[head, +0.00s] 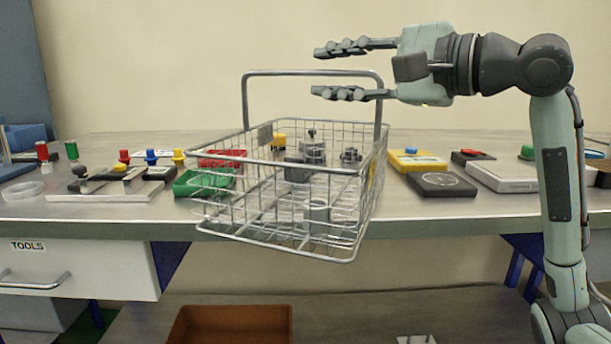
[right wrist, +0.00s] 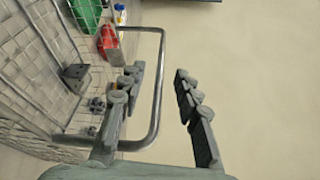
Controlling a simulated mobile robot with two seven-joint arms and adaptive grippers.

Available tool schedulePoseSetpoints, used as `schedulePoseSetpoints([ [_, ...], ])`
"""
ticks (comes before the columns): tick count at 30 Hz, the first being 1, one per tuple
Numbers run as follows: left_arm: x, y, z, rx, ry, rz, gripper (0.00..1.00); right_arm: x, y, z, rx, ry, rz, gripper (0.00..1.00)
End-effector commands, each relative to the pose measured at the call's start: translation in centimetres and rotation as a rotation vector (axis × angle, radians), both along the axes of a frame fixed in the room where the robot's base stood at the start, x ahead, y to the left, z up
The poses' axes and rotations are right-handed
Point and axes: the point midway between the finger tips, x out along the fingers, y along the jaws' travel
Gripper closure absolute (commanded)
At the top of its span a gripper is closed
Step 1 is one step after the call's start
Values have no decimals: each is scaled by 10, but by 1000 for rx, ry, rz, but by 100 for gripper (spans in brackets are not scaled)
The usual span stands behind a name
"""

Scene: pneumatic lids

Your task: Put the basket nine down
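The wire basket (head: 275,215) is in the middle of the head view, its handle (head: 310,72) standing up. Its front hangs out past the table's front edge; I cannot tell whether its base touches the table. Grey fittings (head: 316,215) show inside it. My right gripper (head: 325,72) is open, with one finger above and one below the level of the handle's top bar. In the right wrist view, the handle (right wrist: 161,80) shows in the gap between the parted fingers (right wrist: 158,82), with no contact seen. My left gripper is out of view.
The table (head: 110,222) carries red and green trays (head: 205,183) left of the basket and several boxes (head: 440,184) on the right. A black-and-silver device (head: 105,188) stands at left. An orange-brown bin (head: 230,325) is below.

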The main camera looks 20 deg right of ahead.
Motion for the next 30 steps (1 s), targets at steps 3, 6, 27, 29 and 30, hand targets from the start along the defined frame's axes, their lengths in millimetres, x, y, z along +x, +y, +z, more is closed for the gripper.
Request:
schedulePoseSetpoints([
  [3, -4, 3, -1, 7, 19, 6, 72, 15, 13, 0, 1, 1, 3, 67],
  [6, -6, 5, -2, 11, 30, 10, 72, 26, 19, -1, 1, 1, 3, 67],
  [27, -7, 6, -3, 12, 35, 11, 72, 32, 23, -2, -1, 0, 1, 100],
  [29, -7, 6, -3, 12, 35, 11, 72, 32, 23, -2, -1, 0, 1, 100],
  [30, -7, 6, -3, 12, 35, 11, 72, 32, 23, -2, -1, 0, 1, 100],
])
